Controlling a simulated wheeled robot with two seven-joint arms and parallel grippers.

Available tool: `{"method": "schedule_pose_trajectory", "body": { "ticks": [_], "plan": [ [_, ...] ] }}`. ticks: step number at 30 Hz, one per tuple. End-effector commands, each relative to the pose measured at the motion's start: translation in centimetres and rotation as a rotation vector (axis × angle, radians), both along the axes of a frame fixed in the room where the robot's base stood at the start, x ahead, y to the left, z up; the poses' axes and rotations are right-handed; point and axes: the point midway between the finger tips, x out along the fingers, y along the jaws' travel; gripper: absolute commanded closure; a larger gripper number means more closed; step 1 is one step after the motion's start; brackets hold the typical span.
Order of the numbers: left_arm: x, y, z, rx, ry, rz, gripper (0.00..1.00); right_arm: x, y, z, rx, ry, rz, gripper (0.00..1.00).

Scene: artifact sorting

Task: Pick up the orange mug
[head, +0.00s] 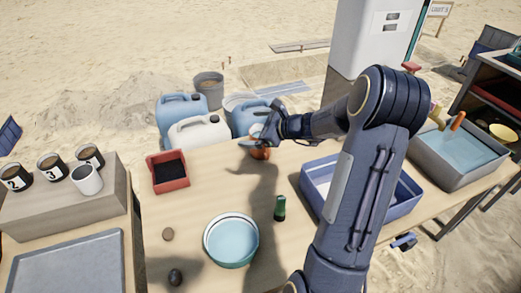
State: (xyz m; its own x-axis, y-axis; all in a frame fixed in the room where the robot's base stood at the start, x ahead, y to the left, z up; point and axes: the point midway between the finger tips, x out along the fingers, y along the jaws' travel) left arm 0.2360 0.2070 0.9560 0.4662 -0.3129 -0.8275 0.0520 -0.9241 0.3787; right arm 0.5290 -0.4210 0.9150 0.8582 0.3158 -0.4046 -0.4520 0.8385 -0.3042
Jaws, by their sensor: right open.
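A small orange-brown mug (259,153) stands near the far edge of the wooden table in the head view. My right arm reaches in from the right, and its gripper (258,138) is directly at the mug, over its upper part. The gripper is open, and it hides the top of the mug. I cannot tell whether the fingers touch it. My left gripper is not in view.
A blue-white bowl (231,262), a green-capped bottle (280,209) and a red tray (153,179) share the table (205,200). A blue bin (402,201) is at the right. Jugs (199,133) stand behind. Numbered cups (52,168) are at the left.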

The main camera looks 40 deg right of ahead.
Motion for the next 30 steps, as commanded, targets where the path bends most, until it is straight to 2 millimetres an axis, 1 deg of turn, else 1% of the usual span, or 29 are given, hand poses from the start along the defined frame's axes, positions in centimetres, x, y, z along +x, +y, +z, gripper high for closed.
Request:
{"method": "schedule_pose_trajectory", "body": {
  "ticks": [1, 3, 6, 9, 12, 19, 25, 27, 30],
  "plan": [
    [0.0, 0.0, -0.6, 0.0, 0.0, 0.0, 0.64, 0.6, -2.9, -3.1, 0.082, 0.025, -0.105, 0.01],
    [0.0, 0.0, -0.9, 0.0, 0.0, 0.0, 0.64, 1.1, -5.9, -5.5, 0.173, 0.037, -0.221, 0.01],
    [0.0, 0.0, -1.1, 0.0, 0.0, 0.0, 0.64, 1.2, -8.8, -7.9, 0.258, 0.046, -0.333, 0.01],
    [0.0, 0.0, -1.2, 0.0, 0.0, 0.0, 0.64, 1.4, -10.1, -9.1, 0.302, 0.048, -0.387, 0.01],
    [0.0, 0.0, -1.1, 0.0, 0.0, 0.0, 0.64, 2.2, -10.4, -9.7, 0.314, 0.049, -0.404, 0.01],
    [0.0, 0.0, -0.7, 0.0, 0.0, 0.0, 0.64, 4.5, -10.1, -10.9, 0.314, 0.049, -0.401, 0.01],
    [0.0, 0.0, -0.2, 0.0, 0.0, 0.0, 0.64, 7.1, -9.8, -12.4, 0.312, 0.047, -0.399, 0.01],
    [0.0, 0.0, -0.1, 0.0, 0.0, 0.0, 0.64, 7.8, -9.8, -12.6, 0.311, 0.047, -0.398, 0.01],
    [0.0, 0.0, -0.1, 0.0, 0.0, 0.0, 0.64, 8.2, -9.8, -12.9, 0.31, 0.047, -0.4, 0.01]
  ]
}}
